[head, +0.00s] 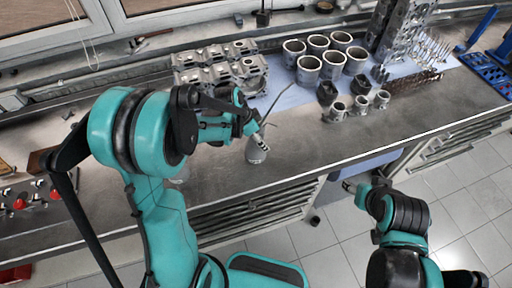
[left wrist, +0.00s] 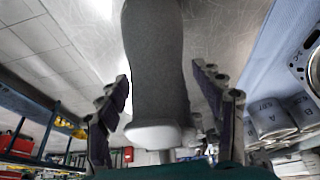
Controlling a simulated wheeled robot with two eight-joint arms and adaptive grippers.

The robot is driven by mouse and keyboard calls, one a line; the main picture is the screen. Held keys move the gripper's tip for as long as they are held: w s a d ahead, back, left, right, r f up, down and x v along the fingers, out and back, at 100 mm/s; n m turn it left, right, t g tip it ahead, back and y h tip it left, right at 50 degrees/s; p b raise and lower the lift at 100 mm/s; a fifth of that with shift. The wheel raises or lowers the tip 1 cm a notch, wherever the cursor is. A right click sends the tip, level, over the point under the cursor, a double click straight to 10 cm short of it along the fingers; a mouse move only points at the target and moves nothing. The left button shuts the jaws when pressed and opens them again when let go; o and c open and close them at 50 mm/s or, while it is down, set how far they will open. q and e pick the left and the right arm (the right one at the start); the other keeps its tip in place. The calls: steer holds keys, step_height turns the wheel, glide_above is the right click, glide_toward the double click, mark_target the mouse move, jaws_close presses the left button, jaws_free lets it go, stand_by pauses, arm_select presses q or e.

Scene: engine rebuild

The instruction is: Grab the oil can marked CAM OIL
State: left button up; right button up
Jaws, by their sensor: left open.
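A grey oil can (head: 257,151) with a long thin spout stands on the workbench, near its front edge in the head view. My left gripper (head: 254,128) is at the can's upper part and partly hides it. In the left wrist view, a grey rounded body with a pale end (left wrist: 158,75), which looks like the can, lies between the two spread fingers. The left gripper is open, with gaps on both sides of the body. No CAM OIL marking is readable. My right gripper (head: 350,186) is low in front of the bench, too small to judge.
Behind the can are metal engine blocks (head: 220,65) and several cylinder liners (head: 308,69) on a blue mat (head: 290,98). Pistons (head: 337,111) stand to the right. The bench front right of the can is clear. Red-topped items (head: 19,204) are at far left.

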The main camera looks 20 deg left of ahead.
arm_select(q)
jaws_close()
